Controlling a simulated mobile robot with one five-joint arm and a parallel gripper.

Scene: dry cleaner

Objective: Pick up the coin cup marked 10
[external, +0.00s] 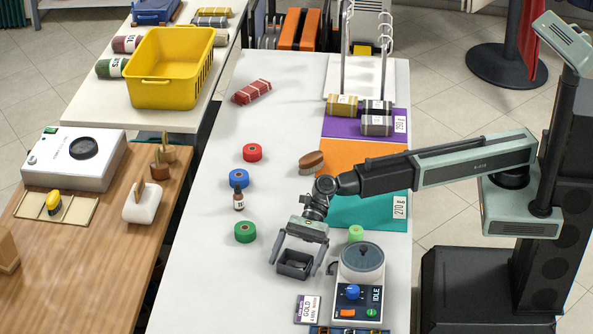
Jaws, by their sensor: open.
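A small dark square open-topped cup (294,269) stands on the white counter near its front. No number can be read on it, so I cannot tell if it is the coin cup marked 10. My gripper (295,261) points down over this cup, its jaws open, with one finger at the cup's left and one at its right. I cannot tell if the fingers touch it. The cup looks empty and upright. No mark 10 is readable elsewhere.
A dial device reading IDLE (360,285) stands close right of the cup, with a GOLD card (308,309) in front. The counter's left front is clear.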

